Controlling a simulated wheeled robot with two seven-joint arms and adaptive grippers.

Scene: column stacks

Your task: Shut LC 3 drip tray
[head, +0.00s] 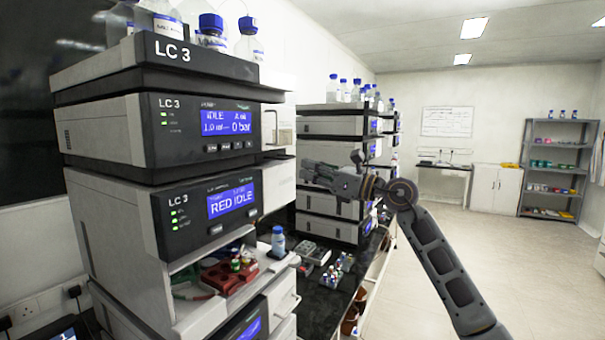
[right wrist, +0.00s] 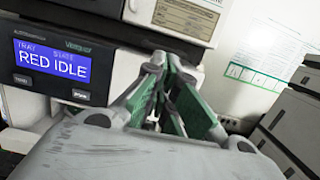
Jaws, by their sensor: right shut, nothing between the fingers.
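The LC 3 stack (head: 110,128) stands at the left of the head view, with its name on the top tray and modules. A lower module's display (head: 232,200) reads RED IDLE; it also shows in the right wrist view (right wrist: 52,66). Below it is an open bay with a red rack (head: 228,276). A white drawer-like front with a handle (head: 284,302) shows lower right of the bay; I cannot tell whether it is the drip tray. My right gripper (head: 306,172) is shut and empty, right of the stack's front. My left gripper is out of view.
A blue-capped bottle (head: 278,243) and small racks (head: 314,252) occupy the dark bench beside the stack. A second instrument stack (head: 328,127) stands behind my right gripper. A grey shelf (head: 557,165) is far right. The floor on the right is clear.

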